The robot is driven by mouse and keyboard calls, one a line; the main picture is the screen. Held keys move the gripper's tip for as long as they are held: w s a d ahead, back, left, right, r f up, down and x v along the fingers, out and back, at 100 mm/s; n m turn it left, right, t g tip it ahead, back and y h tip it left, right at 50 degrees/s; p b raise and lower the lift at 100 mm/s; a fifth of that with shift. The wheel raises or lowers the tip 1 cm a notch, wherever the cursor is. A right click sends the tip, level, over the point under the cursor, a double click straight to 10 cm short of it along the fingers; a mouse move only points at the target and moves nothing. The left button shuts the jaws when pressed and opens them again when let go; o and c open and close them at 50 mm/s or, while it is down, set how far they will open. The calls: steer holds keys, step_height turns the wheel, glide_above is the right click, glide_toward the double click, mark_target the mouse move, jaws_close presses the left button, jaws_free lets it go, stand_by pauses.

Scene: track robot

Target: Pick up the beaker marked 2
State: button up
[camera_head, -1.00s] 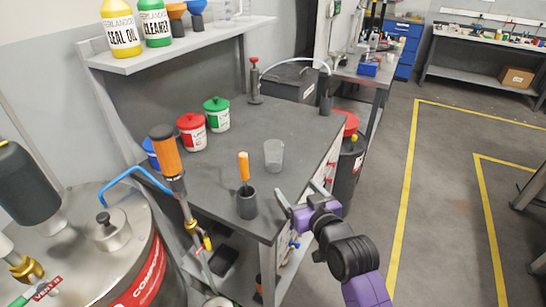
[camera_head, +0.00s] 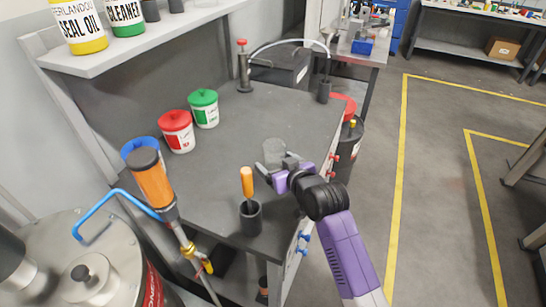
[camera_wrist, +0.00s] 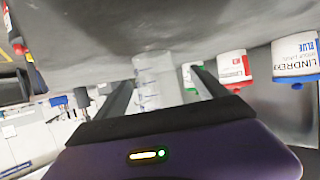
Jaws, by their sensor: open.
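A clear beaker (camera_head: 274,150) stands on the grey workbench (camera_head: 228,160), near its right edge. No number on it can be read. My purple and black gripper (camera_head: 289,172) is low over the bench at the beaker's near right side and covers part of it in the head view. In the wrist view the beaker (camera_wrist: 156,80) shows between the two dark fingers of my gripper (camera_wrist: 163,80), which are apart. I cannot tell how far the fingertips reach around it.
An orange-handled tool stands in a dark cup (camera_head: 251,217) left of my arm. Red (camera_head: 177,132), green (camera_head: 204,109) and blue-lidded (camera_head: 141,150) tubs stand at the bench's back left. A dark bin (camera_head: 349,145) stands beyond the right edge. The bench's middle is clear.

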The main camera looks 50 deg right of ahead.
steer(key=x, duration=0.4)
steer(key=shift+w+d+r+p, duration=0.1)
steer(key=shift+d+r+p, duration=0.05)
steer(key=shift+d+p, duration=0.2)
steer(key=shift+w+d+f, duration=0.15)
steer(key=shift+w+f, duration=0.1)
steer(key=shift+w, duration=0.15)
steer(key=c, duration=1.4)
steer(key=shift+r, duration=0.1)
